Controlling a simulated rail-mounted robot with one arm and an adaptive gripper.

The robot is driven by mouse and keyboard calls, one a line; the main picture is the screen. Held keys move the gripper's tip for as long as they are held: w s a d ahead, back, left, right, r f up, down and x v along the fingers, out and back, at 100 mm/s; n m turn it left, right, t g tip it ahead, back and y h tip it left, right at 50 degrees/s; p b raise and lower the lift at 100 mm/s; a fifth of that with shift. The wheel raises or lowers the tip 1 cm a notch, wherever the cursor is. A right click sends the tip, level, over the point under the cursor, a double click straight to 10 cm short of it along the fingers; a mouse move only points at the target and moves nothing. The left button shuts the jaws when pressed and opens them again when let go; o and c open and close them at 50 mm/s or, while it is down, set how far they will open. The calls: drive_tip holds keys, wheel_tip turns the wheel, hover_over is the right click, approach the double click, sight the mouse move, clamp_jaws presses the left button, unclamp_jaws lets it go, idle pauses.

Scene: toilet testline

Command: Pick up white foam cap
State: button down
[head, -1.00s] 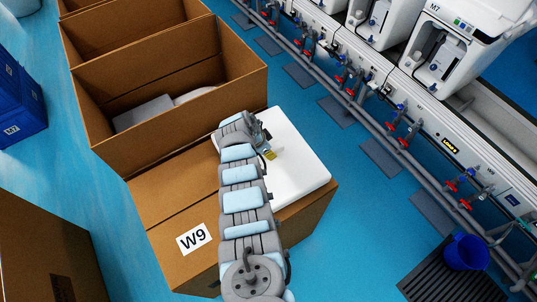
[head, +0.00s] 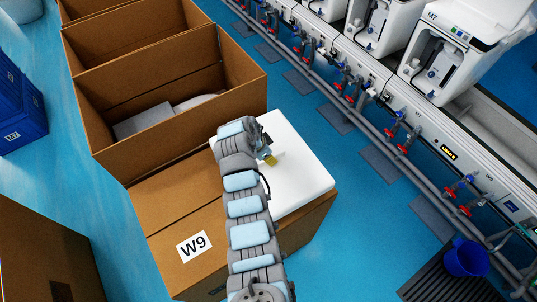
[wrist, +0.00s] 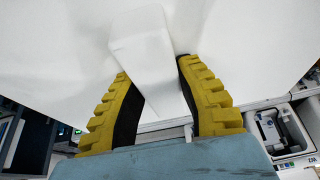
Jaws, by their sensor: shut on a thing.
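The white foam cap (head: 305,165) is a flat white slab with rounded corners. In the head view it is over the top right part of the W9 cardboard box (head: 168,245); whether it touches the box cannot be told. My gripper (head: 268,158) is over the cap, with a yellow fingertip showing against it. In the wrist view my gripper (wrist: 155,78) has its yellow and black fingers on either side of a white raised block of the cap (wrist: 145,42), shut on it. The arm hides the cap's left part.
Open cardboard boxes (head: 175,85) stand behind the W9 box, the nearest holding white and grey pieces. Blue crates (head: 18,110) are at the left. A line of white machines (head: 435,55) with pipes and red and blue valves runs along the right. A blue bucket (head: 466,258) is at lower right.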

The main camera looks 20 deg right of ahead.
drive_tip(key=shift+s+a+r, duration=0.15)
drive_tip(key=shift+s+r, duration=0.3)
drive_tip(key=shift+r, duration=0.2)
drive_tip(key=s+r+p, duration=0.1)
drive_tip(key=s, duration=0.1)
drive_tip(key=s+a+r+p, duration=0.1)
drive_tip(key=s+r, duration=0.1)
drive_tip(key=s, duration=0.1)
drive_tip(key=s+a+r+p, duration=0.1)
drive_tip(key=s+r+p, duration=0.1)
drive_tip(key=s, duration=0.1)
drive_tip(key=shift+a+r, duration=0.15)
drive_tip(key=shift+r, duration=0.1)
drive_tip(key=shift+s+a+r+p, duration=0.15)
drive_tip(key=shift+s+r+p, duration=0.05)
drive_tip(key=shift+s+p, duration=0.35)
drive_tip(key=shift+s+a+r+p, duration=0.2)
drive_tip(key=shift+s+p, duration=0.2)
drive_tip(key=shift+s, duration=0.15)
wheel_tip(320, 180, up, 30)
drive_tip(key=p, duration=1.7)
drive_tip(key=shift+s+p, duration=0.15)
drive_tip(key=shift+p, duration=0.25)
